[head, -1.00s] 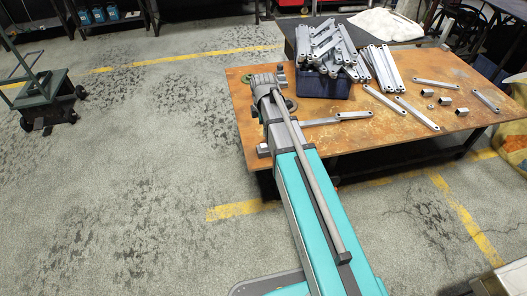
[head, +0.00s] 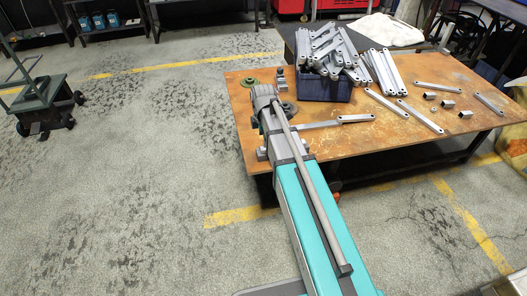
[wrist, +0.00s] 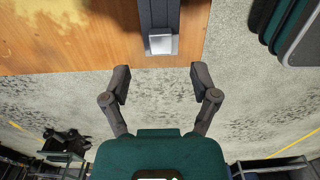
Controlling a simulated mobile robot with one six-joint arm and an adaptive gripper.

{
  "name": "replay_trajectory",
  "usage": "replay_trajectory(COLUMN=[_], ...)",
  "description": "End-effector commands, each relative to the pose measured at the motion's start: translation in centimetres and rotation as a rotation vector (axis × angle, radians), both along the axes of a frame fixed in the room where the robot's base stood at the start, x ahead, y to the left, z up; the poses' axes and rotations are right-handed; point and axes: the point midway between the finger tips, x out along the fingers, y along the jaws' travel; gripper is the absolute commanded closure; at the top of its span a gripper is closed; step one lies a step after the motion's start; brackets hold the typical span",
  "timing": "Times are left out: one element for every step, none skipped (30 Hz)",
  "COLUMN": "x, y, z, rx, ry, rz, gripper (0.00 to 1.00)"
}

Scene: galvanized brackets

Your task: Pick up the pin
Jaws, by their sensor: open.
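I cannot make out a thing that is clearly the pin in either view. In the wrist view my gripper (wrist: 160,84) is open and empty, with its two fingers apart over the grey floor by the table's edge. Ahead of the fingers, a dark bar with a bright metal block (wrist: 161,44) at its end reaches the wooden table edge. The block lies in line with the gap and apart from the fingers.
The brown table (head: 400,135) carries a dark blue bin (head: 322,88) heaped with galvanized brackets. Several loose brackets (head: 420,116) and small metal pieces (head: 448,104) lie at right. A cart (head: 45,100) stands on the floor at left.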

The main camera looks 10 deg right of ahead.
Motion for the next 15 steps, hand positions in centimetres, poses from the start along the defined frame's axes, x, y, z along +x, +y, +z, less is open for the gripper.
replay_trajectory(x=[0.0,0.0,0.0,0.0,0.0,0.0,0.0,0.0,0.0,0.0,0.0,0.0,-0.1,-0.1,-0.1], y=[0.0,0.0,0.0,0.0,0.0,0.0,0.0,0.0,0.0,0.0,0.0,0.0,0.0,0.0,0.0], z=[0.0,0.0,-0.1,-0.1,-0.2,-0.4,-0.5,-0.6,-0.9,-1.1,-1.3,-1.6,-1.8,-2.1,-2.4], rx=[0.000,0.000,0.000,0.000,0.000,0.000,0.000,0.000,0.000,0.000,0.000,0.000,0.000,0.000,0.000], ry=[0.000,0.000,0.000,0.000,0.000,0.000,0.000,0.000,0.000,0.000,0.000,0.000,0.000,0.000,0.000], rz=[0.000,0.000,0.000,0.000,0.000,0.000,0.001,0.001,0.001,0.001,0.001,0.001,0.001,0.001,0.001], gripper=[0.23,0.23,0.23,0.23,0.23,0.23,0.23,0.23,0.23,0.23,0.23,0.23,0.23,0.23,0.23])
